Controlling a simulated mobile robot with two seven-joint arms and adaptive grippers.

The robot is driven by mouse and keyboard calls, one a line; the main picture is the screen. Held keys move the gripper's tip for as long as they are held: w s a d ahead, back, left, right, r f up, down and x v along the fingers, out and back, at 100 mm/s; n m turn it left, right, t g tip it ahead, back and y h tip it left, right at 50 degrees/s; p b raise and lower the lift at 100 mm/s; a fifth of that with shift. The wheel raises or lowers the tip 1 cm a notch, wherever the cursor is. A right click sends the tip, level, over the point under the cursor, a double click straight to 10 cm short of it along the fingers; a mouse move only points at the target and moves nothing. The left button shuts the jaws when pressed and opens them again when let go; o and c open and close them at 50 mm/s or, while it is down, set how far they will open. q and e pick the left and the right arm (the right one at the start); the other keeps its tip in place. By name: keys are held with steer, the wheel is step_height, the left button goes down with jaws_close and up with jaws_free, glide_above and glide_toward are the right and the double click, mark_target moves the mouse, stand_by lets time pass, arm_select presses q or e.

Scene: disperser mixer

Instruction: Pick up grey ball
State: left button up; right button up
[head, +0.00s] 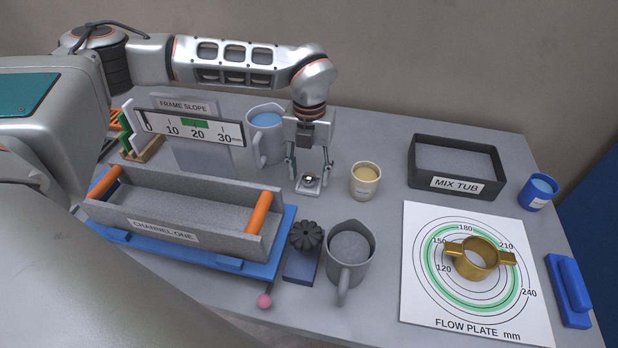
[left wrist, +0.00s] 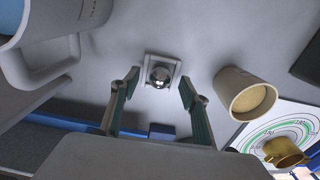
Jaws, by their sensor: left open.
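The grey ball (head: 311,180) is small, dark and shiny, and sits on a small light square holder (head: 308,188) on the table. In the left wrist view the ball (left wrist: 160,76) rests in the middle of the holder (left wrist: 149,61). My left gripper (head: 309,172) points down over it, with its fingers apart. In the left wrist view the fingertips of my left gripper (left wrist: 158,82) lie to either side of the ball, with gaps between them and it. Nothing is held. My right gripper does not show.
The channel tray (head: 180,232), a black knob (head: 306,235) and a grey jug (head: 349,268) are in front. The mix tub (head: 455,190) and flow plate (head: 420,302) are farther right.

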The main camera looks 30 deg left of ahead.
arm_select(q)
steer(key=shift+f, duration=0.45)
jaws_close()
steer(key=shift+r, duration=0.1)
